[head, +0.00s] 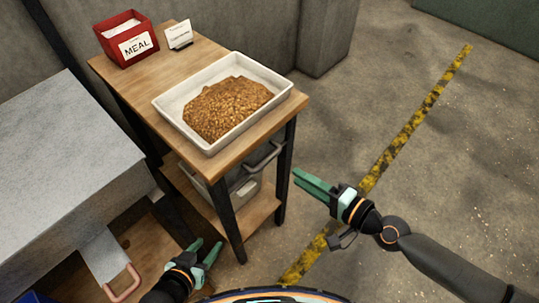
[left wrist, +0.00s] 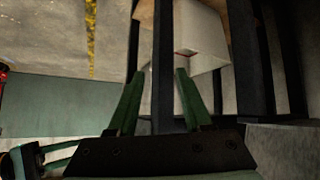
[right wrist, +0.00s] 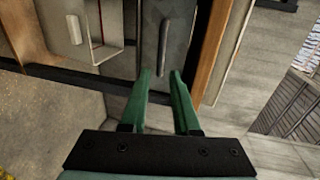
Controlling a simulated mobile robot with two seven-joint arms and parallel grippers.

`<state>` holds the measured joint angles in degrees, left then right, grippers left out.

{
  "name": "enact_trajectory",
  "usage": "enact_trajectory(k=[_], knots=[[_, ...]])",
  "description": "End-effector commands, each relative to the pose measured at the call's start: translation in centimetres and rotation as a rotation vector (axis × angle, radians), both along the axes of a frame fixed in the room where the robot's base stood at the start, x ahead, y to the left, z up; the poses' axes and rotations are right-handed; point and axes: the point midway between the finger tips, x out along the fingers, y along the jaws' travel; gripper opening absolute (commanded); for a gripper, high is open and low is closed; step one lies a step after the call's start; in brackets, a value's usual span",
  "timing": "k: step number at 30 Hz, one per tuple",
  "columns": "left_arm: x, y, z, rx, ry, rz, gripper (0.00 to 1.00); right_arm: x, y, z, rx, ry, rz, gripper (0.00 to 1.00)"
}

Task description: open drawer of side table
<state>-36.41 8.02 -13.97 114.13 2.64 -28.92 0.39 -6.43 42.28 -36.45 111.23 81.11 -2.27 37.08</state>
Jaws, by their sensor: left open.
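The side table (head: 213,40) has a wooden top and black legs. Just under its top, a grey drawer front with a grey bar handle (head: 264,156) faces my right gripper (head: 309,184). In the right wrist view the handle (right wrist: 164,45) lies straight ahead of the open, empty fingers (right wrist: 161,74); the drawer looks closed. My left gripper (head: 208,246) is open, low beside the table's front leg. In the left wrist view a black leg (left wrist: 163,55) runs between its fingers (left wrist: 161,74); whether they straddle it is unclear.
A pale bin (head: 243,190) sits on the lower shelf. A grey metal surface (head: 60,150) is at left. The floor at right is clear.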

Motion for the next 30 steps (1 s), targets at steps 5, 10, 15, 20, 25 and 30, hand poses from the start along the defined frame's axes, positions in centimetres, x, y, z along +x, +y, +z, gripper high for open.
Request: enact_trajectory(k=[5,10,15,20,25,30], knots=[[0.2,0.4,1.0,0.004,-0.014,0.008,0.50,2.3,2.2,-0.2,0.005,-0.003,-0.002,0.30],[-0.1,1.1,0.8,0.014,-0.005,0.018,0.50,4.8,4.5,-0.9,0.005,-0.004,-0.001,0.30],[-0.4,1.3,0.3,0.018,0.002,0.022,0.50,6.7,6.3,-1.7,0.003,-0.003,-0.001,0.30],[-0.5,1.3,0.1,0.017,0.006,0.022,0.50,7.7,7.3,-2.1,0.001,-0.003,-0.001,0.30],[-0.5,1.1,0.1,0.015,0.007,0.019,0.50,8.0,7.6,-2.2,0.000,-0.004,-0.001,0.30],[-0.5,0.9,0.2,0.012,0.007,0.017,0.50,8.0,7.5,-2.2,0.001,-0.003,-0.001,0.30]])
